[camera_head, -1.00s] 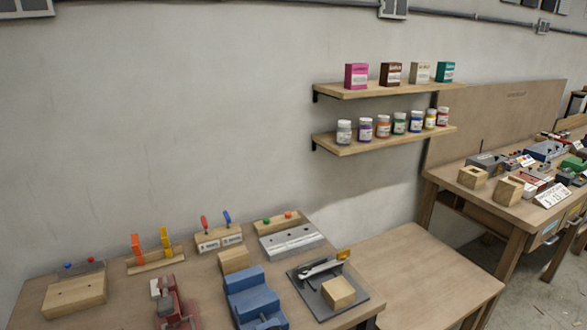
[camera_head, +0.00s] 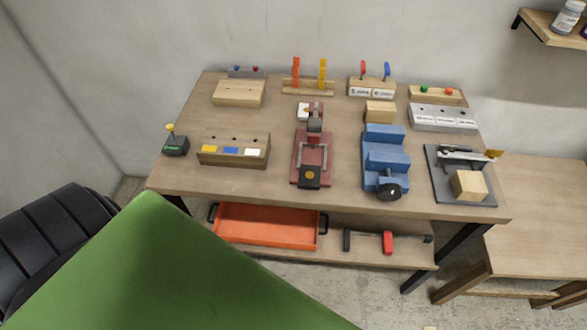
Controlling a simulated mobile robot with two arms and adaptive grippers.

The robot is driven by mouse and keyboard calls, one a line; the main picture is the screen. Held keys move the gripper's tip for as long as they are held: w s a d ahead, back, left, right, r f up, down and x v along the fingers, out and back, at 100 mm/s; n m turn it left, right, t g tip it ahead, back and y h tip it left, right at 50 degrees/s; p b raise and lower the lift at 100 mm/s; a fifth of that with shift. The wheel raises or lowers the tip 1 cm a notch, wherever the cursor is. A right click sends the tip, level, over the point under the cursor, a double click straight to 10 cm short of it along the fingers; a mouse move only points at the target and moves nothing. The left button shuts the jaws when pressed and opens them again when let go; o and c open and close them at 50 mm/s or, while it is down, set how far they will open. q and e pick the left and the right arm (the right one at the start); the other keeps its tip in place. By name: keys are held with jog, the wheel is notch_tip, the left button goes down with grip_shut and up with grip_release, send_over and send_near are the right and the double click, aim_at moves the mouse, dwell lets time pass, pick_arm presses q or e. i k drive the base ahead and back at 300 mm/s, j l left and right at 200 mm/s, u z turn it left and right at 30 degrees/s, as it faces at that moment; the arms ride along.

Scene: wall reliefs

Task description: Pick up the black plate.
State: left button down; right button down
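I see no separate black plate on the table. The closest match is a dark grey, nearly black flat plate (camera_head: 441,187) at the right end of the wooden workbench. It lies flat and bears a pale wooden block (camera_head: 468,186) and a metal lever clamp (camera_head: 462,157) with a yellow tip. These cover part of it. Neither of my grippers is in view.
The workbench (camera_head: 230,181) also bears a blue vise (camera_head: 384,160), a red clamp device (camera_head: 311,160) and wooden racks. An orange tray (camera_head: 265,225) sits on its lower shelf. A large green surface (camera_head: 150,275) and a black ribbed seat (camera_head: 55,235) fill the lower left.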

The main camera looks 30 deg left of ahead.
aim_at(309, 175)
jog(key=u, duration=0.85)
